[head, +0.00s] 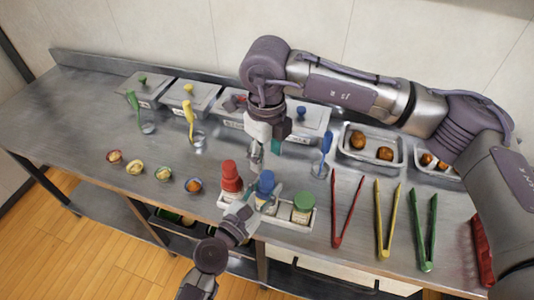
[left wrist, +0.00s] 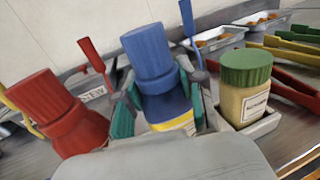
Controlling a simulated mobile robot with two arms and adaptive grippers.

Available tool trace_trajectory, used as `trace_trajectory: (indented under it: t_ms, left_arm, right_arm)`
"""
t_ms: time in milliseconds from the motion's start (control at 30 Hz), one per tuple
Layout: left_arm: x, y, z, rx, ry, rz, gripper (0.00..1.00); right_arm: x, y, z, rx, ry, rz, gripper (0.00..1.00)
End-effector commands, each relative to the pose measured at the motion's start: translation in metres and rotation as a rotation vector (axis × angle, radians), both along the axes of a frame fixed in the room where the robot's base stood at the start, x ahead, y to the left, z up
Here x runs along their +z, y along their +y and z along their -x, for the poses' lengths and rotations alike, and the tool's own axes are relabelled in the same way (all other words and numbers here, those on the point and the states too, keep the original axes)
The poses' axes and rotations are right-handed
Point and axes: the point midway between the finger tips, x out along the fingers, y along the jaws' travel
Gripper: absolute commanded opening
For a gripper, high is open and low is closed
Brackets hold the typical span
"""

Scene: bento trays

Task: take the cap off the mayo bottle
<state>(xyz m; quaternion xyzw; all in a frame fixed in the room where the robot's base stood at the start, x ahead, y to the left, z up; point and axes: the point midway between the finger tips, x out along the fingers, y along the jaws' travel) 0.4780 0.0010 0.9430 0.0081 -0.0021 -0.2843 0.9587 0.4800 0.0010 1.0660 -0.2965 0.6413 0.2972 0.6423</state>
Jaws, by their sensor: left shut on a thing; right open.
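A blue-capped bottle (head: 266,183) stands in the middle of a condiment tray (head: 308,224). In the left wrist view its blue cap (left wrist: 150,55) is on the bottle, above a blue body with a yellow band. I cannot read which bottle is the mayo. My left gripper (head: 258,204) is shut on the bottle's body below the cap; its teal fingers sit on either side in the left wrist view (left wrist: 160,106). My right gripper (head: 265,150) is open and empty, pointing down above and behind the bottle, apart from the cap.
A red-capped bottle (head: 231,180) and a green-capped jar (head: 303,207) flank the bottle. Red tongs (head: 346,208), yellow tongs and green tongs lie to the right. Small bowls of food lie to the left. Lidded containers (head: 143,90) and food trays line the back.

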Motion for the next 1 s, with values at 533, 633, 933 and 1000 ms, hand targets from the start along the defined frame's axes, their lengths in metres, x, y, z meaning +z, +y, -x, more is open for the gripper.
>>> trace_trajectory:
  t_ms: [533,633,933,1000]
  left_arm:
    - [0.000,0.000,0.000,0.001,-0.001,-0.001,0.00]
    - [0.000,0.000,0.000,0.001,-0.001,-0.001,0.00]
    - [0.000,0.000,0.000,0.001,-0.001,-0.001,0.00]
    - [0.000,0.000,0.000,0.001,-0.001,-0.001,0.00]
  right_arm:
    - [-0.001,0.000,0.000,-1.304,0.003,0.000,0.54]
    - [0.000,-0.001,0.000,-1.444,0.002,-0.001,0.54]
    - [-0.015,-0.001,0.000,-1.578,0.004,0.001,0.54]
    - [-0.025,-0.001,0.001,-1.576,0.003,0.003,0.54]
